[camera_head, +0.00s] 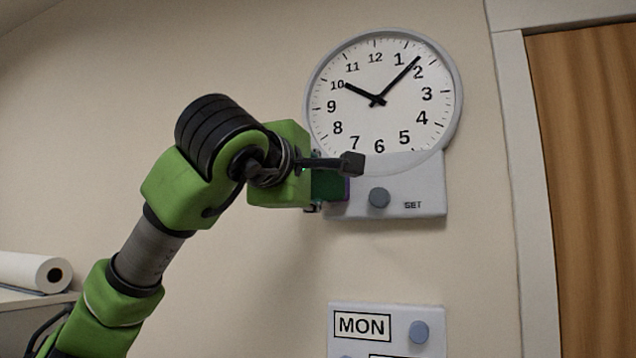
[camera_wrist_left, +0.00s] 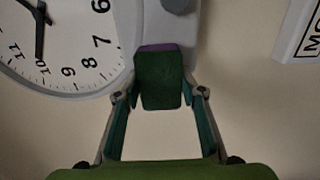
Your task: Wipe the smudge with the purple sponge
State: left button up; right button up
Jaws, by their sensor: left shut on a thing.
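The sponge (camera_head: 331,185) is a small block with a dark green face and a thin purple edge. It also shows in the left wrist view (camera_wrist_left: 160,80), purple along its far edge. My left gripper (camera_wrist_left: 160,95) is shut on it, a finger on each side. In the head view, the left gripper (camera_head: 322,180) holds the sponge in front of the lower left of the wall clock's grey base (camera_head: 420,185). I cannot tell if the sponge touches the base. No smudge shows; the sponge and gripper hide part of the base. My right gripper is not in view.
The round clock (camera_head: 384,125) hangs above, with a grey knob (camera_head: 379,198) marked SET just right of the sponge. A white MON panel (camera_head: 388,316) with a knob is below. A wooden door (camera_head: 585,190) stands right; a paper roll (camera_head: 30,272) lies left. Bare wall lies between.

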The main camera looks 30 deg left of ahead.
aim_at(338, 182)
pick_arm(q)
jog(key=shift+w+a, duration=0.15)
jog(key=shift+w, duration=0.3)
jog(key=shift+w+d, duration=0.2)
jog(key=shift+d, duration=0.8)
jog(key=shift+w+d, duration=0.15)
jog(key=shift+d, duration=0.8)
jog(key=shift+a, duration=0.3)
jog(key=shift+a, duration=0.1)
jog(key=shift+s+a, duration=0.15)
jog(key=shift+a, duration=0.35)
jog(key=shift+s+a, duration=0.25)
jog(key=shift+a, duration=0.9)
